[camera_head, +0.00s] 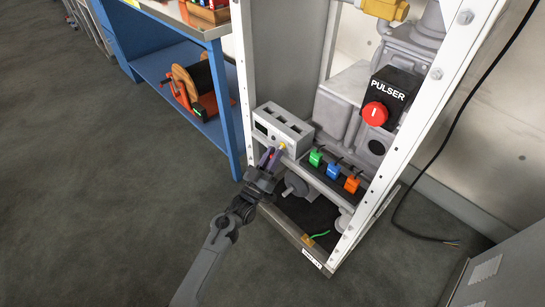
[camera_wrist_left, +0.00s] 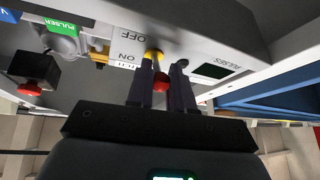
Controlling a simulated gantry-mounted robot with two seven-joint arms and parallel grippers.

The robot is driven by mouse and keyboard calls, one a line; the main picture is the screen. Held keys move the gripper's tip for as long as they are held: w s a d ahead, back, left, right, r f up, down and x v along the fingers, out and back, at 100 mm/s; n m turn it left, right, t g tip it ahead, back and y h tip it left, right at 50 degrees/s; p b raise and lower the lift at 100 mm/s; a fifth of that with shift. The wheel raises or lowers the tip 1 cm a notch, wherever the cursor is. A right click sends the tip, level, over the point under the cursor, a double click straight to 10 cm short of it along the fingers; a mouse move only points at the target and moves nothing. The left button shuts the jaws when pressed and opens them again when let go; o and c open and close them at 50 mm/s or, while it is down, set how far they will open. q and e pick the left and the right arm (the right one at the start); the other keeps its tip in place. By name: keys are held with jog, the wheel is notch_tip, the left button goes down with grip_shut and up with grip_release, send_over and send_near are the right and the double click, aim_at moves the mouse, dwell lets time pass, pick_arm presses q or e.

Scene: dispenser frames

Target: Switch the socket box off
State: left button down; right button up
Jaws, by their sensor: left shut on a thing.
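The socket box (camera_head: 285,125) is a grey box with several dark sockets on top, mounted on the left side of the white frame. Its front carries a switch with a yellow base (camera_head: 283,146). In the left wrist view the box (camera_wrist_left: 205,35) appears upside down, with OFF and ON labels beside the yellow base (camera_wrist_left: 153,55). My left gripper (camera_head: 269,158) is at the box front, shut on the red switch tip (camera_wrist_left: 160,86), which shows between the fingers. I cannot tell which label the lever leans to. My right gripper is not in view.
Green (camera_head: 316,158), blue (camera_head: 334,171) and orange (camera_head: 352,184) blocks sit on a rail right of the box. A black PULSER box (camera_head: 389,98) with a red button is above. A blue shelf unit (camera_head: 186,85) stands close left. The floor in front is clear.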

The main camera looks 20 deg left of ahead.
pick_arm(q)
jog(key=c, duration=1.1)
grip_release()
jog(key=shift+o, duration=0.2)
jog(key=shift+s+a+f+p, duration=0.1)
jog(key=shift+s+f+p, duration=0.05)
jog(key=shift+s+p, duration=0.25)
jog(key=p+v, duration=0.4)
jog(key=v, duration=0.6)
jog(key=shift+f, duration=0.15)
jog(key=shift+w, duration=0.1)
